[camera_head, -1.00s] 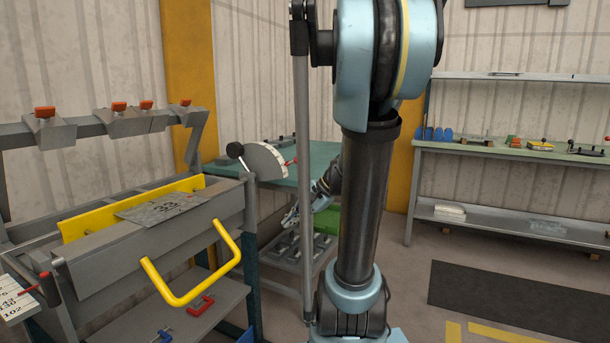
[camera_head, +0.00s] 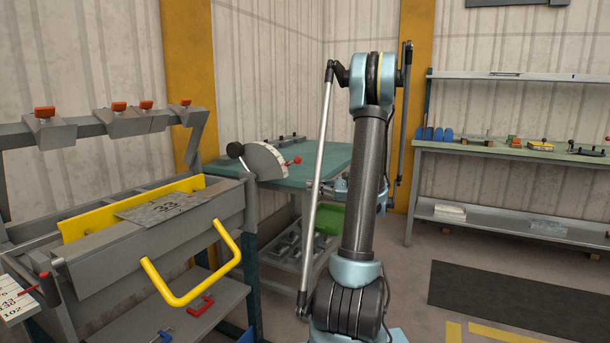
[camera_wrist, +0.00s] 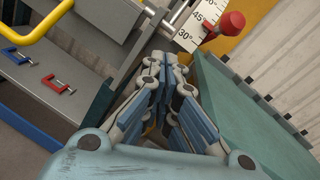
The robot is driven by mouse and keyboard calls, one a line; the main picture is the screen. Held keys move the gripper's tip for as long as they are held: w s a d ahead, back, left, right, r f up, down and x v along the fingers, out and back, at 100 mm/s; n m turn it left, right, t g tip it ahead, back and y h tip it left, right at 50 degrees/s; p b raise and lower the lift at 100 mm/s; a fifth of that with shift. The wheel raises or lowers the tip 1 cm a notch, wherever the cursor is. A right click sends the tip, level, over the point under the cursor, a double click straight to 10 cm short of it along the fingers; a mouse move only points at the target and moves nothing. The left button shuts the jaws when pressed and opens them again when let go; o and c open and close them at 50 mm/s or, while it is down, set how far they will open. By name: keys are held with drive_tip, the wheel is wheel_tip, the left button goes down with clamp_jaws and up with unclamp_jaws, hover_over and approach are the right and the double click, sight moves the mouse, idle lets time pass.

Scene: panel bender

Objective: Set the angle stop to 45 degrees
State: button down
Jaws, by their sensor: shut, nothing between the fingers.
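The angle stop is a pale sector scale (camera_head: 266,160) at the right end of the panel bender (camera_head: 150,235). A red knob (camera_head: 293,161) sticks out from its right edge. In the wrist view the scale (camera_wrist: 193,27) shows 30° and 45° marks, and the red knob (camera_wrist: 232,21) sits at its edge close to these marks; I cannot tell its exact setting. My gripper (camera_wrist: 168,62) is shut and empty, below the scale in the wrist view and apart from the knob. In the head view my arm largely hides it.
A yellow bail handle (camera_head: 200,270) juts from the bender's front. A black ball handle (camera_head: 235,150) stands beside the scale. A green-topped table (camera_head: 325,158) is behind and right of it. Red (camera_head: 200,306) and blue clamps lie on the bender's lower shelf.

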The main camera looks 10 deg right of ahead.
drive_tip(key=w+d+f+m+t+y, duration=0.2)
drive_tip(key=d+m+y, duration=0.1)
drive_tip(key=d, duration=0.5)
drive_tip(key=r+x, duration=0.2)
drive_tip(key=x, duration=1)
drive_tip(key=shift+d+r, duration=0.2)
drive_tip(key=shift+r, duration=0.2)
drive_tip(key=shift+r, duration=0.1)
drive_tip(key=shift+a+r, duration=0.25)
drive_tip(key=shift+r, duration=0.2)
